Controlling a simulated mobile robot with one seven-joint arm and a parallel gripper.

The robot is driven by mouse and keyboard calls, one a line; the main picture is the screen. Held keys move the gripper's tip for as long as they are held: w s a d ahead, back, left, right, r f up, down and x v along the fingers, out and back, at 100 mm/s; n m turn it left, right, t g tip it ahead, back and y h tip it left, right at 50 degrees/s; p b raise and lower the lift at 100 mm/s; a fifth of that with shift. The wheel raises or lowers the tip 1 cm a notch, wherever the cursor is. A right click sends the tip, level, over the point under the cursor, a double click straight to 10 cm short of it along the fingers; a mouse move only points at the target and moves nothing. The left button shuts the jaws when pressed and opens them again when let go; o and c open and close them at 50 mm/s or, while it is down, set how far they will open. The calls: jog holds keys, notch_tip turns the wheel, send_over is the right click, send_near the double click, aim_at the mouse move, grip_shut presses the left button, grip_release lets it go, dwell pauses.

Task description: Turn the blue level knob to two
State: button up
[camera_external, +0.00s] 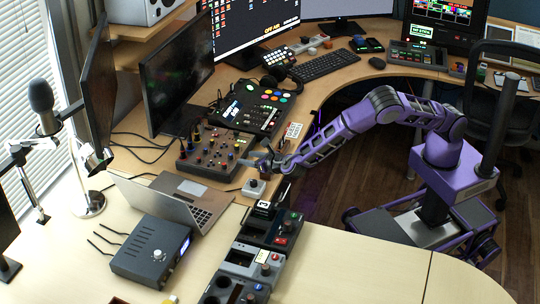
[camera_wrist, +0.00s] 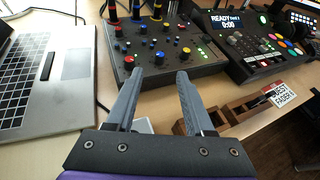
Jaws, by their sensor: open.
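A dark mixer panel (camera_wrist: 180,68) with rows of small knobs sits on the desk; it also shows in the external view (camera_external: 203,163). A blue knob (camera_wrist: 159,57) is in its near row, between a red knob (camera_wrist: 128,59) and a yellow knob (camera_wrist: 186,53). My gripper (camera_wrist: 159,74) is open and empty, its fingertips spread left and right just short of the blue knob in the picture. In the external view my gripper (camera_external: 250,163) reaches the panel's right edge. The knob's scale marks and pointer are too small to read.
An open laptop (camera_external: 195,205) stands left of the panel. A small box with a knob (camera_external: 254,187) sits close below my gripper. A pad controller (camera_external: 252,108) lies behind the panel. Taller coloured handles (camera_wrist: 135,10) stand at the panel's far side.

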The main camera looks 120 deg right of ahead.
aim_at(231, 155)
jog(key=x, duration=0.9)
jog(key=shift+w+d+f+b, duration=0.1)
jog(key=shift+d+f+b, duration=0.05)
jog(key=shift+d+b, duration=0.2)
jog(key=shift+a, duration=0.1)
jog(key=shift+c, duration=0.2)
grip_shut()
